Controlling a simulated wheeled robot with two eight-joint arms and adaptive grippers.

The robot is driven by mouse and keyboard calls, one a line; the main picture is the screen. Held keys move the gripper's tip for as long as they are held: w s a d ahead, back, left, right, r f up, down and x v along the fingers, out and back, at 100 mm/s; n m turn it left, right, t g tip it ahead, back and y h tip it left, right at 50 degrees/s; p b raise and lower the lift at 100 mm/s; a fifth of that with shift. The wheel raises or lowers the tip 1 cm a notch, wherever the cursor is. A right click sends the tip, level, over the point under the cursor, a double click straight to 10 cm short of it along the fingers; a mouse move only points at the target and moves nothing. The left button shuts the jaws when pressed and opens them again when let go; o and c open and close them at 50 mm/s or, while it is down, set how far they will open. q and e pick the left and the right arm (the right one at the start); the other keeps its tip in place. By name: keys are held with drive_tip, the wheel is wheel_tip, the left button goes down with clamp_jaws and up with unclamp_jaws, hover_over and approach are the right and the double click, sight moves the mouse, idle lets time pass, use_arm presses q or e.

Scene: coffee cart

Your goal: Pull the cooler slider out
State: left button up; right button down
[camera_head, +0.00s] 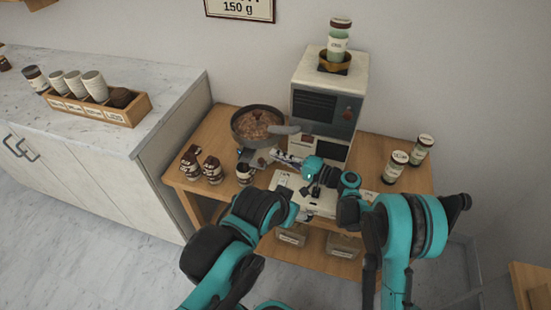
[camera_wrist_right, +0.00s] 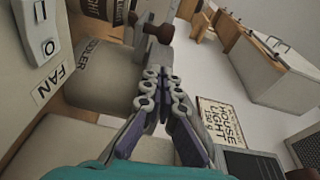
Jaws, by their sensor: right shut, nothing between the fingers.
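The cooler slider (camera_wrist_right: 153,48) is a grey metal piece with a dark brown knob, seen in the right wrist view beside a part labelled COOLER. My right gripper (camera_wrist_right: 163,80) is shut and empty, its fingertips just below the slider in that picture. I cannot tell if they touch it. In the head view my right gripper (camera_head: 287,159) points left, at the base of the white roaster (camera_head: 326,100), below the round cooling pan (camera_head: 246,125). The slider is too small to make out there.
Two green-and-white jars (camera_head: 397,167) stand on the right. My left forearm is close to the table's front. A marble counter (camera_head: 150,75) with a cup rack (camera_head: 132,115) lies left.

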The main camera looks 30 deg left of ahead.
drive_tip(key=w+d, duration=0.1)
drive_tip(key=d, duration=0.1)
drive_tip(key=w+d+p, duration=0.1)
drive_tip(key=shift+w+d, duration=0.2)
drive_tip(key=shift+d, duration=0.2)
drive_tip(key=d, duration=0.2)
drive_tip(key=d+p, duration=0.1)
drive_tip(key=d, duration=0.1)
drive_tip(key=d+p, duration=0.1)
drive_tip(key=shift+s+d, duration=0.3)
drive_tip(key=shift+d, duration=0.1)
use_arm(q)
drive_tip(key=shift+w+d+r, duration=0.1)
drive_tip(key=shift+w+r, duration=0.15)
drive_tip(key=shift+r, duration=0.5)
drive_tip(key=shift+w+d+r, duration=0.1)
drive_tip(key=shift+w+r, duration=0.1)
drive_tip(key=shift+r, duration=0.5)
use_arm(e)
drive_tip(key=shift+s+d, duration=0.1)
drive_tip(key=shift+d, duration=0.35)
